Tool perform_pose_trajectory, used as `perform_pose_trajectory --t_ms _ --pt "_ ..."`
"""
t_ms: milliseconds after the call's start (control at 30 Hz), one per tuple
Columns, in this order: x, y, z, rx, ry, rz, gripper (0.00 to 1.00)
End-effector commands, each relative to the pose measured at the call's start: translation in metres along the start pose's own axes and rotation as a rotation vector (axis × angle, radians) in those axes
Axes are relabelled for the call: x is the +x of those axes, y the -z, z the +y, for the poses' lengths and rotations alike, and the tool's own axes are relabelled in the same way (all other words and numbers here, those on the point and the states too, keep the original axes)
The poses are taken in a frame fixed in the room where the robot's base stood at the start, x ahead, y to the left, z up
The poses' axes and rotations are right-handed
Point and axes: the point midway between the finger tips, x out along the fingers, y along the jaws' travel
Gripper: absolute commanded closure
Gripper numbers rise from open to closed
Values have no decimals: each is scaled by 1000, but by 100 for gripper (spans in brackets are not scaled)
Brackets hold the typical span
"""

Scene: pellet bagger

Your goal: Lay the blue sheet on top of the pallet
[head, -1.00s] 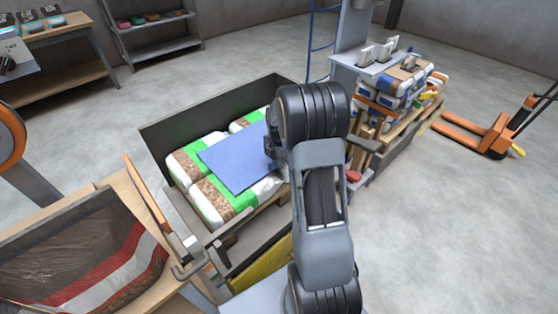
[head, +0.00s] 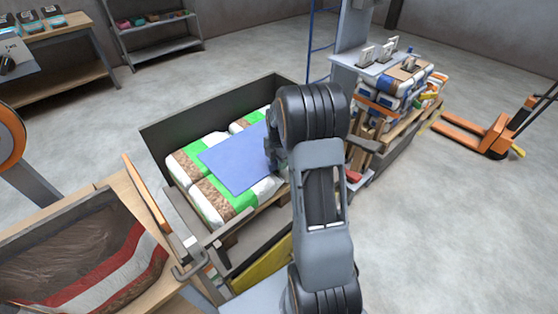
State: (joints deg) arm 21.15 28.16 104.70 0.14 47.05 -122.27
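The blue sheet (head: 233,165) lies flat over the middle of the pallet load in the head view. Under it are white, green and brown bags (head: 206,202) on the pallet, inside a dark-walled bay (head: 180,123). The pallet itself is almost wholly hidden by the bags and the bay. My gripper (head: 275,157) is at the sheet's right edge, mostly hidden behind my own arm. I cannot see its fingertips clearly, nor whether they touch the sheet. The sheet's right end is also hidden by my arm.
A wooden bench with a red, white and brown bag (head: 95,265) stands at the front left. A second loaded pallet (head: 400,95) is at the back right, with an orange pallet jack (head: 480,135) beyond. A grey post (head: 352,35) stands behind. The right floor is clear.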

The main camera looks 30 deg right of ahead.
Motion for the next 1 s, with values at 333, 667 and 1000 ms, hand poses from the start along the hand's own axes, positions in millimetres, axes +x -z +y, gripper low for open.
perform_pose_trajectory --t_ms 333,667,1000 --pt "-60 0 1 0 -5 -3 62" --pt "-109 0 0 0 -2 -1 62" --pt "-144 41 -14 276 -44 -16 62"
